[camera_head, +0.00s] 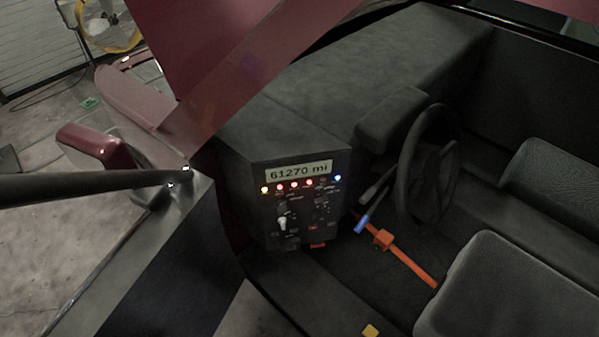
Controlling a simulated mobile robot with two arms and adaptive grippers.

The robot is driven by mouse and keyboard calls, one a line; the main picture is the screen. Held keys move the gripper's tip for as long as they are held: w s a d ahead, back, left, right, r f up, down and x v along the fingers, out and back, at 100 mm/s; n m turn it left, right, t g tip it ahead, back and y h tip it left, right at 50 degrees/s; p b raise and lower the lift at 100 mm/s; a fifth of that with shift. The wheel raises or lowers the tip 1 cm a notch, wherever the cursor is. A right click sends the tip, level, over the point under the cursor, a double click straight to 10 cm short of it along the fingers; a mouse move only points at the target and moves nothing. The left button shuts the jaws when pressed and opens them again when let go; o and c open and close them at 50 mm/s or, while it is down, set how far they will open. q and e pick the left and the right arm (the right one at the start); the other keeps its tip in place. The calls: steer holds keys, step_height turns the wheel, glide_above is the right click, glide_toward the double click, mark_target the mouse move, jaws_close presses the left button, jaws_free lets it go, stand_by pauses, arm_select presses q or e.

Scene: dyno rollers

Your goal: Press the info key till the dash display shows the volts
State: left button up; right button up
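The dash display (299,170) is a pale lit strip at the top of the dark dash panel (263,225). It reads "61270 mi", not volts. Below it is a row of small lamps, lit amber, red and blue. Knobs and small keys sit lower on the panel, including a pale-tipped knob (282,222). Their labels are too small to read, so I cannot tell which is the info key.
A steering wheel (423,165) and seats (520,285) are right of the panel. An orange bar (410,266) and a blue-ended lever (361,226) are nearby.

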stand_by(0.4)
steer(key=shift+a, duration=0.2)
jaws_close()
stand_by(0.9)
